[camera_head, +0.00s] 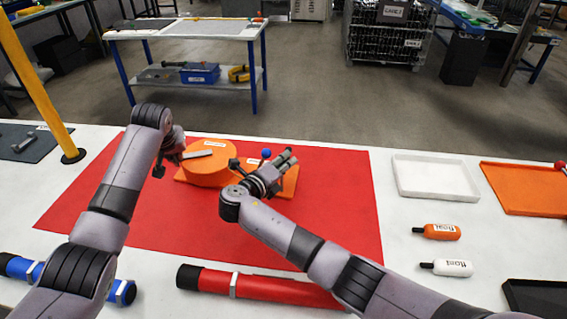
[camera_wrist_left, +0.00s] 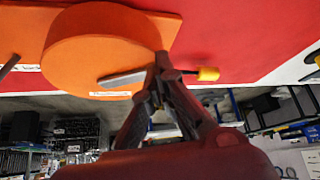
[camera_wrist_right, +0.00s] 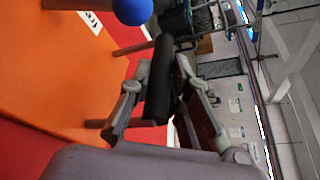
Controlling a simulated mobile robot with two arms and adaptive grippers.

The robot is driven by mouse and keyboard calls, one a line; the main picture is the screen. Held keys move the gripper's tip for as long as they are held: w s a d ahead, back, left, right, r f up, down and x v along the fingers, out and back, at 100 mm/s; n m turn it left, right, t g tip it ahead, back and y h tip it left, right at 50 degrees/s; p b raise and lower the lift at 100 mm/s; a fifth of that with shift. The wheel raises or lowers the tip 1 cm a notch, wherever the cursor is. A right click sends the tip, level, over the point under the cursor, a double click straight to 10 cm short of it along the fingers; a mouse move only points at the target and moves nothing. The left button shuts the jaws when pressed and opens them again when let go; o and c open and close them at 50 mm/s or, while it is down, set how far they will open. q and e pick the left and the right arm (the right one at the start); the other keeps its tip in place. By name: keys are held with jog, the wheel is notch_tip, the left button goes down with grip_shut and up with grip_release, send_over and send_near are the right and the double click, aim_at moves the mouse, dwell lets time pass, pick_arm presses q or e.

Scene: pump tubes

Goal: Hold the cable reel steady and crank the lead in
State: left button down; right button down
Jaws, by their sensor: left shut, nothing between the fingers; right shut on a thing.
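The orange cable reel (camera_head: 208,172) sits on a flat orange base on the red mat. A grey crank bar (camera_head: 198,154) lies across its face. A yellow knob (camera_wrist_left: 208,74) on a short dark rod shows beside the crank bar (camera_wrist_left: 122,78) in the left wrist view. My left gripper (camera_wrist_left: 160,62) is shut and empty, close in front of the reel's rim and the knob's rod. Whether it touches them is unclear. My right gripper (camera_wrist_right: 158,88) is shut on a dark bar handle (camera_wrist_right: 160,65) held by posts on the base. A blue ball (camera_wrist_right: 132,10) is beside it.
A red tube (camera_head: 260,287) and a blue tube (camera_head: 22,268) lie along the front. A white tray (camera_head: 435,178), an orange tray (camera_head: 525,188), and orange (camera_head: 440,232) and white (camera_head: 450,267) bottles are at the right. A yellow post (camera_head: 38,85) stands at the left.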

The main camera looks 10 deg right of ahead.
pick_arm(q)
jog(key=shift+w+r, duration=0.1)
jog(key=shift+w, duration=0.15)
jog(key=shift+w+a, duration=0.1)
jog(key=shift+w, duration=0.7)
jog(key=shift+w+a, duration=0.15)
jog(key=shift+w, duration=0.6)
jog(key=shift+w, duration=0.75)
jog(key=shift+s, duration=0.25)
jog(key=shift+r, duration=3.9)
